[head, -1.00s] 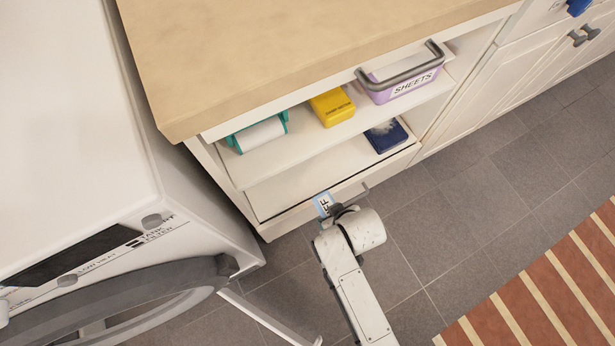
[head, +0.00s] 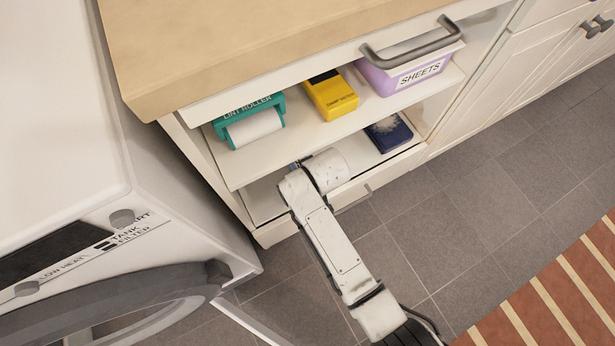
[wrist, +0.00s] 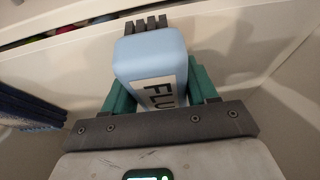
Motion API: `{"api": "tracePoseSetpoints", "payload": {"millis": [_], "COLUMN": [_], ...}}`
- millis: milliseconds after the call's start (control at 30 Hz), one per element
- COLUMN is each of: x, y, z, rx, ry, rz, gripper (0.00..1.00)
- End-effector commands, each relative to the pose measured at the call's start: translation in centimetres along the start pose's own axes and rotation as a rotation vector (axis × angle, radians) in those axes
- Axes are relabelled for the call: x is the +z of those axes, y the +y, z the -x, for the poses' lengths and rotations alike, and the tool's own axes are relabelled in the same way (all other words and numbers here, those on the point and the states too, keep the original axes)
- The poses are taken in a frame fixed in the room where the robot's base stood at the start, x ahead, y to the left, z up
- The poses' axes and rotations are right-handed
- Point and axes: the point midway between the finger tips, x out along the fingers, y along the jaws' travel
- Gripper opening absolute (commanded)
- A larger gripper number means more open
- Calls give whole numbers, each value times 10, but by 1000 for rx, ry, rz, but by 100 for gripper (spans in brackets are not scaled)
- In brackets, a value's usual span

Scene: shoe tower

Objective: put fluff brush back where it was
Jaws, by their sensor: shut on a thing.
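The fluff brush (wrist: 150,55) is light blue with a white label reading "FLU" in the wrist view. My gripper (wrist: 160,88) is shut on it, with teal pads on both sides. In the head view my wrist reaches into the low compartment (head: 262,196) of the open cabinet, under the shelf. There my own arm hides the brush and most of the gripper. I cannot tell whether the brush touches the compartment floor.
A dark blue box (head: 388,133) stands in the low compartment to the right. The shelf above (head: 305,137) holds a teal lint roller (head: 250,120), a yellow box (head: 331,95) and a purple sheets bin (head: 410,70). A white machine (head: 60,130) stands close at left.

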Motion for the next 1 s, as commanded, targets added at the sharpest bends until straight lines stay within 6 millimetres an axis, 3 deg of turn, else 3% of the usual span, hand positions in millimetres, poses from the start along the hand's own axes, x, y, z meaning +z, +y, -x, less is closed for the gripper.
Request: {"api": "tracePoseSetpoints", "payload": {"millis": [367,400,633,867,1000], "x": [0,0,0,0,-2], "y": [0,0,0,0,0], "z": [-2,-2,-2,-1,10], "rx": [1,1,0,0,0], "ry": [3,3,3,3,5], "rz": [1,1,1,1,0], "gripper": [33,60,82,83,83]}}
